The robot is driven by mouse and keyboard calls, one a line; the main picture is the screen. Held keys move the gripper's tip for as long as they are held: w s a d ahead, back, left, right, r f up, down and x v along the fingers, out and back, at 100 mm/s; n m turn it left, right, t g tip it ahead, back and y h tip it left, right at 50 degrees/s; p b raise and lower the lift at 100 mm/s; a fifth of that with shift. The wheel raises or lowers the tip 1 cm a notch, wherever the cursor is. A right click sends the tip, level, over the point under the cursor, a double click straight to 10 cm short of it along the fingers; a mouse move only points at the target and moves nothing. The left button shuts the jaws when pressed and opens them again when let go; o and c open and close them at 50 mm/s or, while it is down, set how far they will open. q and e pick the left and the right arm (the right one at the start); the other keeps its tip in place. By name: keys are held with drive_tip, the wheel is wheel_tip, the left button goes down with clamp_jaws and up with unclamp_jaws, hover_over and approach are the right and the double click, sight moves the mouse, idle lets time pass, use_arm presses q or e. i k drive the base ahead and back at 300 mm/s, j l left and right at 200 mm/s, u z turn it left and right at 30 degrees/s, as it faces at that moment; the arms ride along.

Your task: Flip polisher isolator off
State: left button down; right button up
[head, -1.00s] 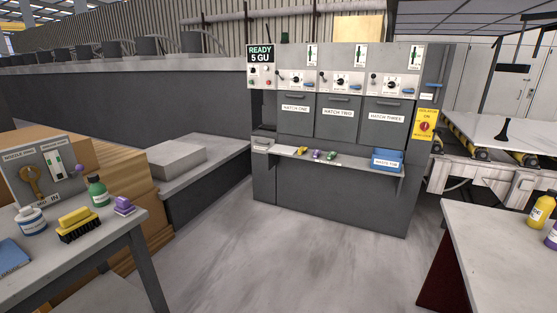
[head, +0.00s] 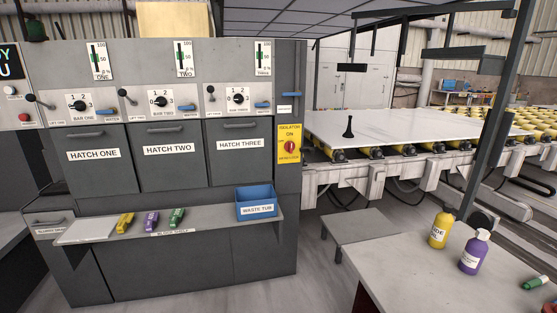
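The isolator (head: 289,145) is a yellow panel with a red rotary knob on the right side of the grey machine cabinet (head: 120,245). Its upper label reads as isolator and "ON"; the small lower label is too small to read surely. Neither of my grippers shows in the head view, and nothing touches the knob.
The cabinet carries hatches, dials and a shelf with several coloured blocks and a blue waste tub (head: 256,194). A white slab (head: 380,130) lies on rollers at right. A table (head: 440,270) with yellow (head: 440,230) and purple (head: 473,254) bottles stands front right. Floor shows between them.

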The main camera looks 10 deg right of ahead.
sight(289, 146)
drive_tip(key=i+z, duration=0.65)
drive_tip(key=i, duration=0.2)
drive_tip(key=i+j+z, duration=0.35)
drive_tip(key=i+z, duration=0.65)
drive_tip(key=k+l, duration=0.05)
drive_tip(key=k, duration=0.05)
